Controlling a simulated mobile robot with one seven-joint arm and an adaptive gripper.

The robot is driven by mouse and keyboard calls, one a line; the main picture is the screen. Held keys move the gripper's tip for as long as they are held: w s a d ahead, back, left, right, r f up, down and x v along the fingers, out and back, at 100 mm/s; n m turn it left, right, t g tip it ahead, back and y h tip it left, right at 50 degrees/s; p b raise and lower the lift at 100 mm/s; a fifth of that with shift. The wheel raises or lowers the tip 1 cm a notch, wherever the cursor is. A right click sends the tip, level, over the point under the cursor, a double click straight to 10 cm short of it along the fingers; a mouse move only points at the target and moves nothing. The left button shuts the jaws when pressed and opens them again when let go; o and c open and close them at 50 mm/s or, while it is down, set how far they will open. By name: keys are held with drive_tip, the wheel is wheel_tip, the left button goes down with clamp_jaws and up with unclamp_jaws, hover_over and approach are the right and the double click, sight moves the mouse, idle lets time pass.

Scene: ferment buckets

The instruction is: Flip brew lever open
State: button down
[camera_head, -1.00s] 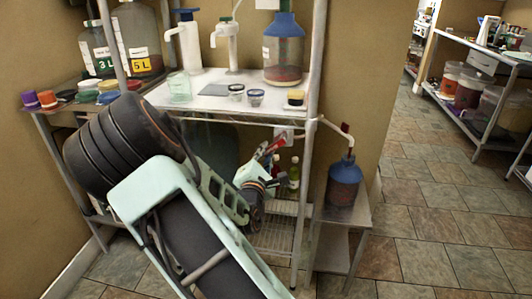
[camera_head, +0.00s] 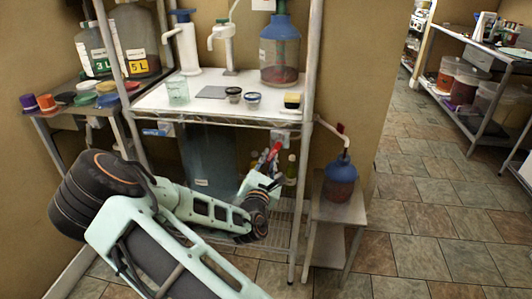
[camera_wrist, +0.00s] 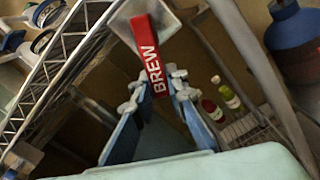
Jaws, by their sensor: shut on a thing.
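The red brew lever (camera_wrist: 149,50), with BREW in white letters, slants down from a pale plate (camera_wrist: 178,20) on the wall in the wrist view. My gripper (camera_wrist: 158,86) has its two blue-padded fingers on either side of the lever's lower end and is shut on it. In the head view my gripper (camera_head: 268,168) is under the shelf's worktop, and a bit of red shows at it. My own wrist hides most of the fingers and lever there.
The wire shelf's top (camera_head: 150,98) and right post (camera_head: 301,190) stand close around my arm. Bottles (camera_wrist: 225,92) stand to the lever's right. A blue-topped bucket (camera_head: 341,178) sits on a small side table (camera_head: 340,211). A large dark bucket (camera_head: 205,160) stands under the shelf.

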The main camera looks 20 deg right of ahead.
drive_tip(key=shift+s+d+f+n+p, duration=0.2)
drive_tip(key=shift+s+d+n+p, duration=0.1)
drive_tip(key=shift+n, duration=0.5)
drive_tip(key=c, duration=1.9)
unclamp_jaws()
drive_tip(key=shift+v, duration=3.7)
